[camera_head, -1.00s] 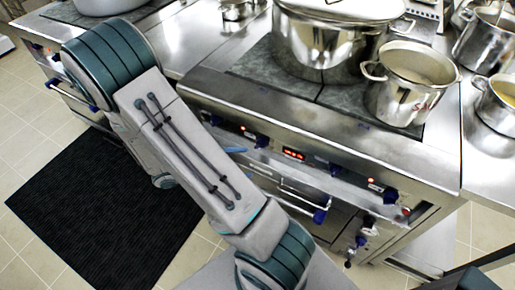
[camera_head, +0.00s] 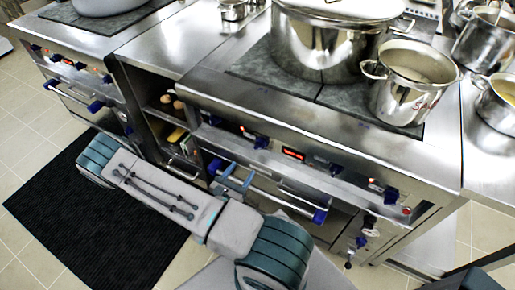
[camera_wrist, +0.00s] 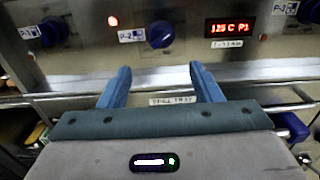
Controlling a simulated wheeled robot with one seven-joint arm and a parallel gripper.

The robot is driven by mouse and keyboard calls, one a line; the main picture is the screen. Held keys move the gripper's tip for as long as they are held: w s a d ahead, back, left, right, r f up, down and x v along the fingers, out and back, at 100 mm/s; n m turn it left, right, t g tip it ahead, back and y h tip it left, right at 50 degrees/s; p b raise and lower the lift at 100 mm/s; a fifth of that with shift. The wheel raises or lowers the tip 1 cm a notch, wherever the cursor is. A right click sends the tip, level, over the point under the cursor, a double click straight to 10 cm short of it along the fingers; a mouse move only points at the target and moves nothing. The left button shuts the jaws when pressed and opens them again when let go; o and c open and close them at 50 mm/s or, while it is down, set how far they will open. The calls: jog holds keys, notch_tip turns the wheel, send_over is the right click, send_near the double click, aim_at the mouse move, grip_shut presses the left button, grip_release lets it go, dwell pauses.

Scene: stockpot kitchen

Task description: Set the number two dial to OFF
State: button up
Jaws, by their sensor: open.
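The stove front has a row of blue dials. The second dial from the left (camera_head: 262,142) sits left of the red display; it appears as a blue knob in the wrist view (camera_wrist: 160,34), beside a small white label. Another dial (camera_wrist: 52,30) is to its left, with a label that seems to read P-1.
A steel rail (camera_head: 265,190) runs across the front below the dials, close to my fingers. A red display (camera_wrist: 228,27) reads about 125 C P1. A large stockpot (camera_head: 320,45) and a smaller pot (camera_head: 405,95) stand on the stove. A black mat (camera_head: 90,220) lies on the floor.

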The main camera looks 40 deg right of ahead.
aim_at(257, 147)
jog(key=p+x, duration=0.1)
jog(key=x, duration=1.1)
jog(key=shift+s, duration=0.1)
jog(key=c, duration=1)
jog(key=shift+n, duration=0.3)
jog(key=n+p, duration=0.1)
jog(key=n, duration=0.4)
jog(key=shift+r, duration=0.1)
jog(key=n+p, duration=0.1)
jog(key=n, duration=0.4)
jog(key=shift+n, duration=0.3)
